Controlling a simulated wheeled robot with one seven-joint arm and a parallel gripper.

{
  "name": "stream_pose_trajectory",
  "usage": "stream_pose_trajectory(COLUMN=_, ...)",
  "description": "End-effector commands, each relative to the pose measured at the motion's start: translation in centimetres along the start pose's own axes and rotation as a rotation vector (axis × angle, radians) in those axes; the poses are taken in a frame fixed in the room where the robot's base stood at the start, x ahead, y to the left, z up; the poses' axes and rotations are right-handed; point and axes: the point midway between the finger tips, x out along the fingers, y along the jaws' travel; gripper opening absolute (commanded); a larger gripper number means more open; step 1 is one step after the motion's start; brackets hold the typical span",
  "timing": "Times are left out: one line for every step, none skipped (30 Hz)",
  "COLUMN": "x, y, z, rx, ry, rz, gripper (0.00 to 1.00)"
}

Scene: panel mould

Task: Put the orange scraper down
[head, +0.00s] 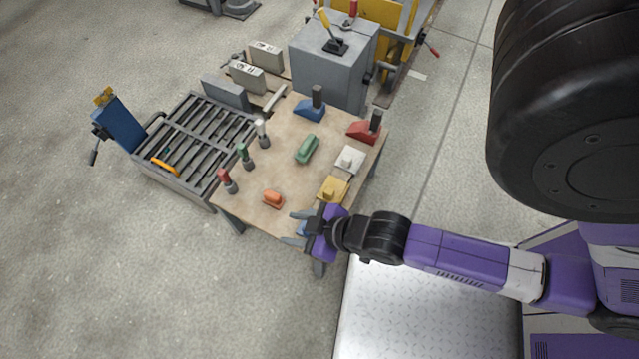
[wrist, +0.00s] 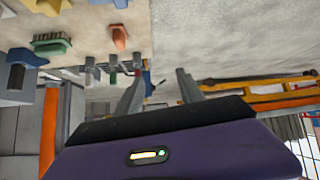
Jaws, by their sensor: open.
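The orange scraper (head: 273,199) lies on the wooden table top near its front edge. It also shows in the wrist view (wrist: 119,38), apart from my fingers. My gripper (head: 292,228) is open and empty, just to the right of and in front of the scraper, by the table's front right corner. In the wrist view my two fingers (wrist: 160,78) stand apart with nothing between them.
A slatted grey rack (head: 190,140) stands at left.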

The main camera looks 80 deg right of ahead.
Motion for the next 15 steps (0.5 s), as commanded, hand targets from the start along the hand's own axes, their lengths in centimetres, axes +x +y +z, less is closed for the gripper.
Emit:
stream_pose_trajectory(x=-2.5, y=-0.6, z=-0.6, rx=-0.007, ry=0.052, rz=-0.018, gripper=0.45)
stream_pose_trajectory(x=-3.9, y=-0.9, z=-1.1, rx=-0.008, ry=0.087, rz=-0.027, gripper=0.45)
stream_pose_trajectory(x=-5.7, y=-1.2, z=-2.1, rx=-0.008, ry=0.135, rz=-0.041, gripper=0.45)
stream_pose_trajectory(x=-7.0, y=-1.4, z=-2.7, rx=-0.008, ry=0.170, rz=-0.050, gripper=0.45)
stream_pose_trajectory(x=-8.4, y=-1.6, z=-3.5, rx=-0.008, ry=0.205, rz=-0.060, gripper=0.45)
stream_pose_trajectory(x=-10.1, y=-1.8, z=-4.5, rx=-0.007, ry=0.249, rz=-0.073, gripper=0.45)
stream_pose_trajectory(x=-11.3, y=-1.9, z=-5.2, rx=-0.005, ry=0.278, rz=-0.082, gripper=0.45)
stream_pose_trajectory(x=-12.5, y=-2.1, z=-5.9, rx=-0.003, ry=0.307, rz=-0.092, gripper=0.45)
stream_pose_trajectory(x=-13.8, y=-2.2, z=-6.8, rx=-0.001, ry=0.341, rz=-0.102, gripper=0.45)
stream_pose_trajectory(x=-14.8, y=-2.2, z=-7.4, rx=0.001, ry=0.363, rz=-0.109, gripper=0.45)
stream_pose_trajectory(x=-15.6, y=-2.3, z=-8.0, rx=0.002, ry=0.384, rz=-0.116, gripper=0.45)
stream_pose_trajectory(x=-16.5, y=-2.3, z=-8.6, rx=0.004, ry=0.407, rz=-0.123, gripper=0.45)
stream_pose_trajectory(x=-17.1, y=-2.4, z=-9.0, rx=0.006, ry=0.422, rz=-0.128, gripper=0.45)
stream_pose_trajectory(x=-17.6, y=-2.4, z=-9.3, rx=0.008, ry=0.434, rz=-0.131, gripper=0.45)
stream_pose_trajectory(x=-18.0, y=-2.4, z=-9.7, rx=0.009, ry=0.446, rz=-0.135, gripper=0.45)
